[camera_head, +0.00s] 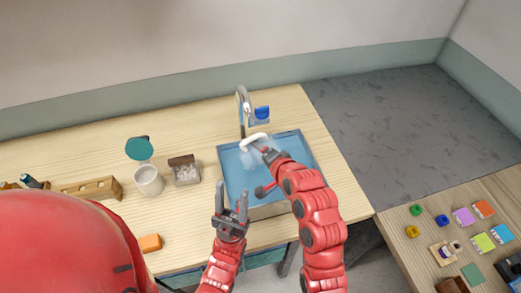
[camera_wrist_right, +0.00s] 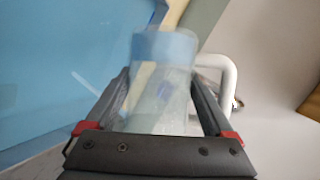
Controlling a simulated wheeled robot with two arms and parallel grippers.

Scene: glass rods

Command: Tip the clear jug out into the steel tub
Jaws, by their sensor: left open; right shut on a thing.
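The steel tub (camera_head: 232,183) is a square basin with a bluish inside, set in the wooden counter; its blue surface fills the left of the right wrist view (camera_wrist_right: 50,65). My right gripper (camera_head: 265,152) is over the tub, shut on the clear jug (camera_wrist_right: 162,85), which sits between its fingers. The jug is see-through with a white handle (camera_wrist_right: 229,75). In the head view the jug is faint and partly hidden by the gripper; its tilt and contents are hard to tell. My left gripper (camera_head: 231,197) is open and empty at the tub's front left.
A curved tap (camera_head: 242,105) stands behind the tub, with a blue item (camera_head: 262,112) beside it. A white cup (camera_head: 148,181) and a small box of clear pieces (camera_head: 185,171) stand left. An orange block (camera_head: 150,243) lies near the front edge. Several coloured items lie on the right table.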

